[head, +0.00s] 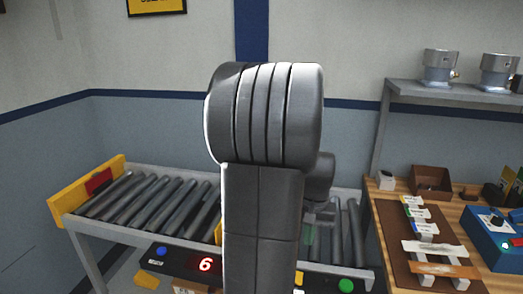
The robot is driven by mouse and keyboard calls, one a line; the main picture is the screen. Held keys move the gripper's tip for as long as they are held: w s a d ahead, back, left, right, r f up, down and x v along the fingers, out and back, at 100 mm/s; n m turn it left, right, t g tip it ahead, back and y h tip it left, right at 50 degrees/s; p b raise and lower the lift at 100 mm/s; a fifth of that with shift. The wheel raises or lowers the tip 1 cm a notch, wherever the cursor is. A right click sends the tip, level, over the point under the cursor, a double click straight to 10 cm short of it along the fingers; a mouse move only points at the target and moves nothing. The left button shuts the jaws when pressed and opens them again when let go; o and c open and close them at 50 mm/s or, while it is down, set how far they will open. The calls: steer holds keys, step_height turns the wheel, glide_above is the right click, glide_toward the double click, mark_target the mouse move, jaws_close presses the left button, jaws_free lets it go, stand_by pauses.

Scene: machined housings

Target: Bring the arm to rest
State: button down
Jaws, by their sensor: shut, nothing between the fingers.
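My arm (265,150) stands upright in the middle of the head view, its large rounded dark grey joint at the top. A smaller dark wrist part (319,176) shows just right of the upright link, over the roller conveyor. My gripper's fingers cannot be made out; the arm link hides much of what lies behind it. I see nothing held.
A roller conveyor (145,199) with a yellow end plate (70,200) runs behind the arm. A panel (190,262) shows a red 6. At right, a wooden bench (384,190) carries a brown box (431,181) and a blue device (490,240). A shelf (450,92) holds metal housings (440,67).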

steer(key=f, duration=0.3)
steer(key=a+f, duration=0.1)
steer(key=f, duration=0.2)
steer(key=a+f, duration=0.1)
steer(key=f, duration=0.3)
steer(key=shift+w, duration=0.25)
steer(key=shift+w+a+r+g+h+b, duration=0.15)
steer(key=shift+a+r+h+b, duration=0.25)
steer(key=shift+a+b, duration=0.15)
steer(key=shift+w+a+r+g+h+b, duration=0.15)
steer(key=shift+a+r+h+b, duration=0.25)
steer(key=shift+a+b, duration=0.15)
steer(key=shift+w+a+r+h+b, duration=0.25)
steer(key=shift+a+r+h+b, duration=0.2)
steer(key=shift+a+h, duration=0.05)
steer(key=shift+w+a+r, duration=0.1)
steer(key=shift+a+r, duration=0.1)
steer(key=shift+r, duration=0.95)
steer(key=shift+a+r, duration=0.2)
steer(key=shift+r, duration=0.9)
